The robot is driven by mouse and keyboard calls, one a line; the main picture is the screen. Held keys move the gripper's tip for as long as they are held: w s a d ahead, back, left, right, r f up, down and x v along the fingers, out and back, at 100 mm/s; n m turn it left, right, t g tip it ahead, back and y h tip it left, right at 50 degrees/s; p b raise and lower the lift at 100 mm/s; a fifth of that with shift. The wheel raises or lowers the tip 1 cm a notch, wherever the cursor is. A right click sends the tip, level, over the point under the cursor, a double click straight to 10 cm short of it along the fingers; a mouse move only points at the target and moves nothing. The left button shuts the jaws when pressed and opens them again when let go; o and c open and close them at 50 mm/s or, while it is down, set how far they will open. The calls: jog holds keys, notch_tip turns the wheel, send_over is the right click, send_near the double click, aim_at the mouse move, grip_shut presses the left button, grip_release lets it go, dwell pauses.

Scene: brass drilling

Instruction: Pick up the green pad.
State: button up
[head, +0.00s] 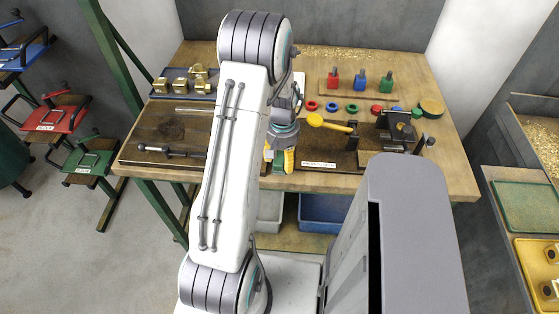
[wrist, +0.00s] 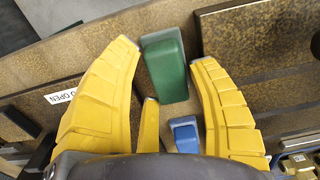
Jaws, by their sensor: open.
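The green pad (wrist: 166,68) is a rounded green block in the wrist view, beside a dark speckled board. A bit of green (head: 278,163) also shows at my gripper in the head view. My gripper (wrist: 165,52) is open, with its yellow fingers on either side of the pad. Gaps show between the pad and both fingertips, so it is not gripped. The pad's lower end is near a small blue block (wrist: 186,133). In the head view my arm hides much of this spot.
The wooden workbench (head: 455,175) holds red, blue and green knobbed pieces (head: 360,81), coloured rings (head: 331,107), a yellow-handled clamp (head: 328,122) and brass blocks (head: 182,87). A blue bin (head: 322,211) sits beneath. Another bench with a green tray (head: 527,207) stands at right.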

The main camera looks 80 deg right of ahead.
aim_at(284, 159)
jog(key=shift+c, duration=0.6)
jog(key=c, duration=0.7)
jog(key=shift+r, duration=0.1)
jog(key=shift+c, duration=0.2)
jog(key=shift+r, duration=0.4)
jog(key=r, duration=0.2)
jog(key=r+b, duration=0.1)
jog(key=shift+s+a+r, duration=0.15)
jog(key=shift+s+r, duration=0.05)
jog(key=shift+s, duration=0.1)
jog(key=s+a+r, duration=0.2)
jog(key=s, duration=0.1)
jog(key=s+a+r+b, duration=0.1)
jog(key=s+a+r, duration=0.1)
jog(key=s, duration=0.1)
jog(key=s+a+r+b, duration=0.1)
jog(key=s+a+r, duration=0.1)
jog(key=s, duration=0.1)
jog(key=shift+a+r, duration=0.3)
jog(key=shift+a, duration=0.05)
